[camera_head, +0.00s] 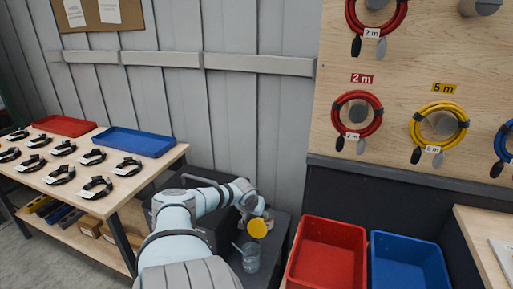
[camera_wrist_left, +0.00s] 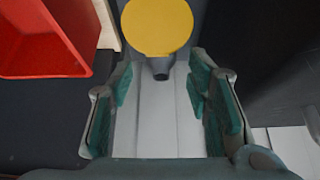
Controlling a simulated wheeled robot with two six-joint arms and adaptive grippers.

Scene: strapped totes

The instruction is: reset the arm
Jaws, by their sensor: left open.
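My left arm reaches in from the bottom of the head view and bends toward a dark surface by the grey wall. In the left wrist view my left gripper (camera_wrist_left: 162,74) is open, its teal-padded fingers apart with nothing held between them. A yellow disc (camera_wrist_left: 157,26) with a short dark stem shows beyond the fingertips; I cannot tell how far off it is. A yellow disc also shows in the head view (camera_head: 257,228) close to the end of my arm, where the fingers are hard to make out. My right gripper is not in view.
A red bin (camera_head: 328,222) and a blue bin (camera_head: 408,236) stand right of my arm. A wooden pegboard above them holds red, yellow and blue coils. On the left, a bench (camera_head: 112,205) bears several black coils, a red tray (camera_head: 64,125) and a blue tray (camera_head: 133,141).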

